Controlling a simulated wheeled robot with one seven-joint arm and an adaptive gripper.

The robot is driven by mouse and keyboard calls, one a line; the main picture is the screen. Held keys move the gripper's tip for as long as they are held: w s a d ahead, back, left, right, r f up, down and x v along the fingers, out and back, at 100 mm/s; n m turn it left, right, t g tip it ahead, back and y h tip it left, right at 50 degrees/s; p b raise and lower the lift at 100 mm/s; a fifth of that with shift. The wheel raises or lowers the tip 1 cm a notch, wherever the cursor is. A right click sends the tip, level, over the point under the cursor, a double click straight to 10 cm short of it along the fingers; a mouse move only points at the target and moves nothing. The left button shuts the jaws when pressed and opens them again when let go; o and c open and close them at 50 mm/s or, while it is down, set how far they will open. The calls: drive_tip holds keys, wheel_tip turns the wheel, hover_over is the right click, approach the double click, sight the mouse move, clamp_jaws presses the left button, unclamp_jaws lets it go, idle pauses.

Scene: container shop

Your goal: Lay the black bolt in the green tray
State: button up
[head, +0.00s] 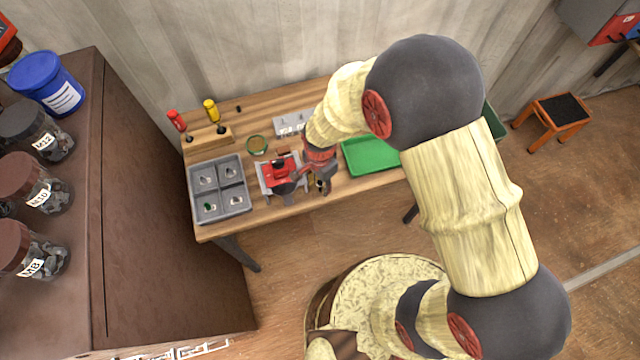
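The green tray (366,158) lies on the right part of the wooden workbench; my arm hides its right side, and the part that shows looks empty. A tiny dark object (239,108) stands at the back of the bench, right of the yellow-handled screwdriver; it may be the black bolt, but it is too small to tell. My gripper (310,188) is low over the front of the bench, between a red vise-like device (279,170) and the green tray. Its fingers are dark and small in this view. I cannot tell whether they are open or hold anything.
A grey four-compartment tray (220,188) with small parts sits at the bench's left. A wooden block holds red (176,120) and yellow (211,110) screwdrivers. A green ring-shaped dish (257,145) and a grey plate (291,123) lie behind the red device. A brown cabinet with jars stands left.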

drive_tip(key=shift+c, duration=1.2)
clamp_jaws()
drive_tip(key=shift+r, duration=0.1)
